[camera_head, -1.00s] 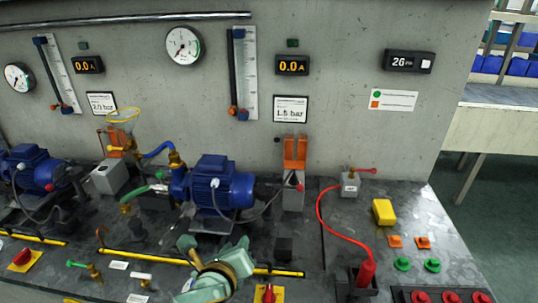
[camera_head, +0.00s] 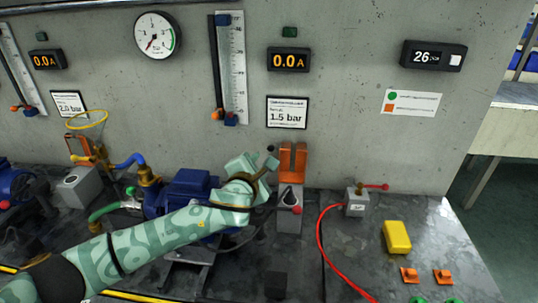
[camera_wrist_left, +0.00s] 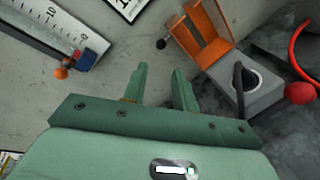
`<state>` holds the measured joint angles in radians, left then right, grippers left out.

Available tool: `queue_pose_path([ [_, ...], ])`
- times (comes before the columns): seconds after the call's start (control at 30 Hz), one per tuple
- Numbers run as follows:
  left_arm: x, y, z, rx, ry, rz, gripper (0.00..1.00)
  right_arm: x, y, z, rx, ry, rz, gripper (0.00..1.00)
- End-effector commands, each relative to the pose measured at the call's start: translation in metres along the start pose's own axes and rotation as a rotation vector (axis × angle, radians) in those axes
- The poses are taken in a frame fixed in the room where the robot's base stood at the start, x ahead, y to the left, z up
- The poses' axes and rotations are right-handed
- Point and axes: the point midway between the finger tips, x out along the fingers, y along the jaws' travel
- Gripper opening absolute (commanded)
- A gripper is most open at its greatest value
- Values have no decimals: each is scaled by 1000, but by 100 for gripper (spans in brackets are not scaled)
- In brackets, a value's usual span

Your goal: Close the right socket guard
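The right socket guard (camera_head: 292,160) is an orange flap standing open, upright at the back of a grey socket box (camera_head: 289,217) against the wall. In the left wrist view the guard (camera_wrist_left: 207,32) is tilted up from the box (camera_wrist_left: 252,98), at the upper right. A dark plug with a cable sits in the socket. My left gripper (camera_head: 268,170) is just left of the guard, apart from it. In the left wrist view its two fingers (camera_wrist_left: 159,72) are spread with nothing between them. My right gripper is not in view.
A red ball knob (camera_wrist_left: 300,93) and a black ball knob (camera_wrist_left: 161,44) flank the socket box. A blue pump motor (camera_head: 188,188) stands left, partly behind my arm. A red cable (camera_head: 322,238), a small valve (camera_head: 357,203) and a yellow block (camera_head: 397,236) are right.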

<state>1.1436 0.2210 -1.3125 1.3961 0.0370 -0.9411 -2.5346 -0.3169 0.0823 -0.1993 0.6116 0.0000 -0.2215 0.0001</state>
Motion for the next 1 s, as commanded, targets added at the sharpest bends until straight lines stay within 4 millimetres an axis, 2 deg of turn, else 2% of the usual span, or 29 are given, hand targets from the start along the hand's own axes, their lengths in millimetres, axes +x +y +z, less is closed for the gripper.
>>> queue_pose_path([
  [0.03, 17, -9, -5, -3, 2, -4, 28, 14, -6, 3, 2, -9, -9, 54],
  [0.2, 61, -10, -5, -5, 2, -5, 28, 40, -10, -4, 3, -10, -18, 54],
  [0.4, 96, -8, -4, -4, 2, -5, 28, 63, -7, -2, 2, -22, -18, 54],
  [0.6, 108, -3, 0, -3, -1, -2, 28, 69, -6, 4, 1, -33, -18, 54],
  [0.87, 108, 0, 1, -3, -1, -1, 28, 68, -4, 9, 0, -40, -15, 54],
  [0.97, 108, -1, 1, -3, -1, -1, 0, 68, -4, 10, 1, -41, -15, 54],
  [1.0, 108, -1, 1, -3, -1, -1, 0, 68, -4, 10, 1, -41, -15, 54],
])
